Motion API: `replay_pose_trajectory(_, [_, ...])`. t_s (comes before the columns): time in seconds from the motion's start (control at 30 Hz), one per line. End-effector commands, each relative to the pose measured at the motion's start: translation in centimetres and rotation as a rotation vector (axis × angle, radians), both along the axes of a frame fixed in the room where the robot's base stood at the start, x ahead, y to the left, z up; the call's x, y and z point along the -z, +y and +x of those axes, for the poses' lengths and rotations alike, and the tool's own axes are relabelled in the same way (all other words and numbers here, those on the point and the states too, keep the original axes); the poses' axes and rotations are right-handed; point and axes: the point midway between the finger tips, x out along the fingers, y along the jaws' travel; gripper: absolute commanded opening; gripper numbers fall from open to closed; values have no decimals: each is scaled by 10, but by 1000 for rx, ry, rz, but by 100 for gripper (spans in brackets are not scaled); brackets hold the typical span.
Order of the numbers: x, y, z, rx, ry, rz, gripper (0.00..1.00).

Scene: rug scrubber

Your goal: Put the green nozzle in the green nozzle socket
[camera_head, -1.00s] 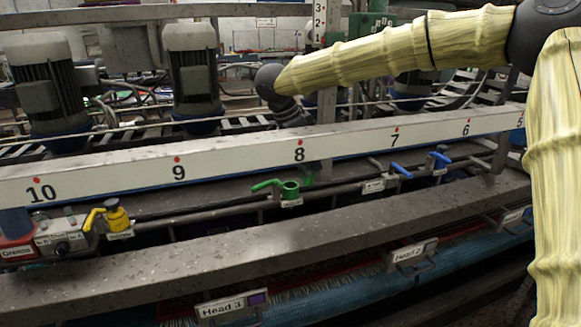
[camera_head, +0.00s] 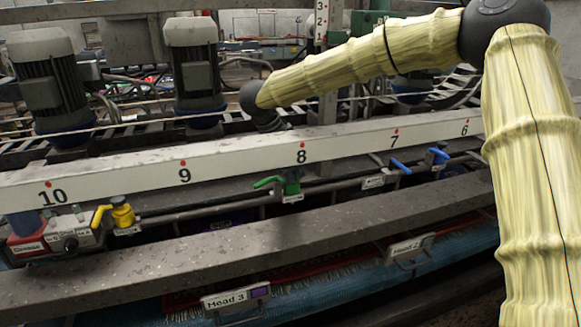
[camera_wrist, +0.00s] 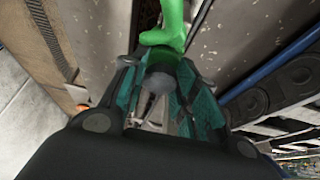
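The green nozzle socket (camera_head: 291,187) is on the pipe under the number 8, with its green lever pointing left. Green parts overlap there, so I cannot tell in the head view how far the nozzle is in it. In the wrist view my gripper (camera_wrist: 160,75) has its teal pads on both sides of the shaded, grey-green nozzle (camera_wrist: 163,58) and appears shut on it. A bright green part (camera_wrist: 166,30), seemingly the lever, stands just beyond the fingertips. In the head view my gripper is hidden behind the numbered beam.
The white numbered beam (camera_head: 240,169) runs between my arm and the pipe. A yellow valve (camera_head: 122,213) stands left, blue valves (camera_head: 437,157) right. A grey rail (camera_head: 180,253) lies in front. Motors (camera_head: 194,70) stand behind.

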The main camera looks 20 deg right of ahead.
Motion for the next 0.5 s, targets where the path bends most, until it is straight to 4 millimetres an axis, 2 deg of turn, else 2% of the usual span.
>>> replay_pose_trajectory(0.03, [3, -3, -1, 3, 4, -3, 40])
replay_pose_trajectory(0.13, [2, -2, -1, 2, 3, -2, 57])
replay_pose_trajectory(0.5, [-2, 2, 0, -1, 1, -1, 57])
